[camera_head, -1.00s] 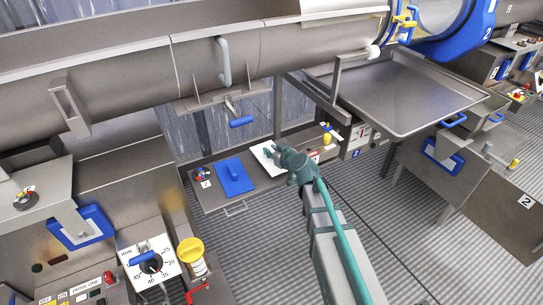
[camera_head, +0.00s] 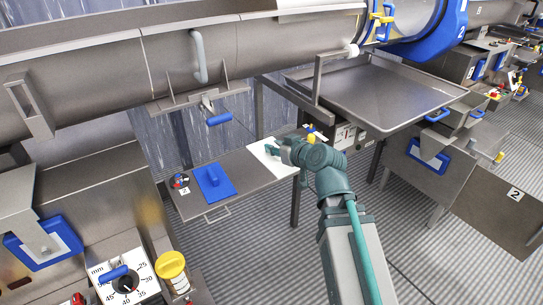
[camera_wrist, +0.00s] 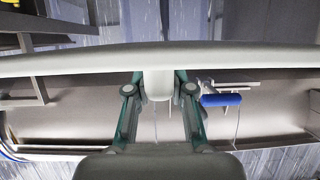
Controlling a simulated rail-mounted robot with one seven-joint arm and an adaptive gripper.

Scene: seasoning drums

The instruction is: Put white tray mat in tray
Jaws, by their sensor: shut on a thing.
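The white tray mat (camera_head: 262,156) is a flat pale sheet over the right part of the metal bench in the head view. My gripper (camera_head: 274,153) is at its right side, shut on it. In the wrist view the mat (camera_wrist: 70,63) is seen edge-on as a long pale bar. Its pale block-like grip (camera_wrist: 157,84) sits between the teal fingers of my gripper (camera_wrist: 159,95). How far the mat is above the bench is hard to tell. The wide metal tray (camera_head: 385,97) stands to the right and higher, empty, with a low rim.
A blue mat with a handle (camera_head: 213,183) lies on the bench (camera_head: 190,208), left of the white mat. A large steel drum (camera_head: 120,70) runs above and behind. A metal bracket (camera_head: 320,75) stands at the tray's left edge. A blue handle (camera_wrist: 222,99) hangs under the drum.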

